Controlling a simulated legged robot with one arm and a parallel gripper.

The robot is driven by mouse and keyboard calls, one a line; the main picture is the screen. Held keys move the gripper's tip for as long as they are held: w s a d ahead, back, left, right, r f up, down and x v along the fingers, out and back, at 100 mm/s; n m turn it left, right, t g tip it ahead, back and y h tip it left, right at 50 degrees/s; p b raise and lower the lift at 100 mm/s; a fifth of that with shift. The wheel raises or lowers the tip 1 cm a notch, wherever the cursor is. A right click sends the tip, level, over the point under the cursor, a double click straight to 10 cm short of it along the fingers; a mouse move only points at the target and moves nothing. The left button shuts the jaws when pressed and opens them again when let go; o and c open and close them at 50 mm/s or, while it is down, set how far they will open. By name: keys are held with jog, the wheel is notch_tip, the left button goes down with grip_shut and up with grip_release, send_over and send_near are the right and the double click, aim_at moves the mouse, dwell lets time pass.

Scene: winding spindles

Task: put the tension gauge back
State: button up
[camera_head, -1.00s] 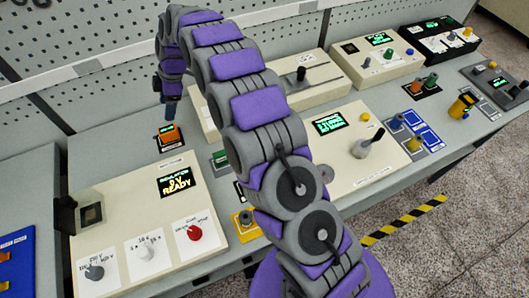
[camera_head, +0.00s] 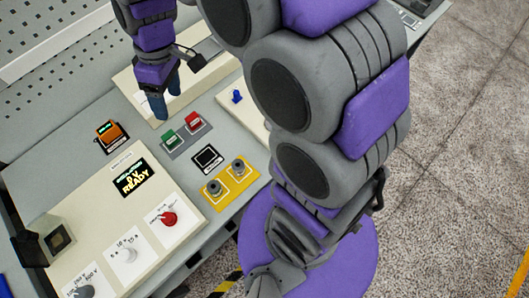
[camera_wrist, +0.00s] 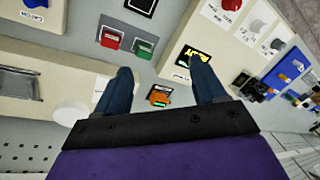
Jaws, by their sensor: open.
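The orange device with a small lit display, which looks like the tension gauge (camera_head: 110,136), sits on a dark pad on the grey bench, behind the cream insulation panel. It also shows in the wrist view (camera_wrist: 159,97), small and beyond my fingertips, in the gap between them. My gripper (camera_head: 166,105) is open with nothing between its blue fingers. In the head view it appears to the right of the orange device and apart from it, over the bench. Both fingers show in the wrist view (camera_wrist: 162,66).
The cream panel (camera_head: 113,210) with a display and knobs stands in front. Green and red switches (camera_head: 184,134), a black square pad (camera_head: 207,158) with nothing seen on it, and a yellow plate (camera_head: 230,185) with two knobs lie to the right. A pegboard (camera_head: 50,75) stands behind.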

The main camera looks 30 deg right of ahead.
jog(key=s+d+f+m+h, duration=0.1)
jog(key=s+d+m, duration=0.4)
jog(key=s, duration=0.6)
jog(key=s+d+f+m+h, duration=0.1)
jog(key=s+d+m, duration=0.4)
jog(key=s, duration=0.7)
jog(key=d, duration=0.2)
jog(key=shift+s+d+g, duration=0.25)
jog(key=shift+d+g, duration=0.05)
jog(key=shift+d, duration=0.1)
jog(key=shift+d, duration=0.1)
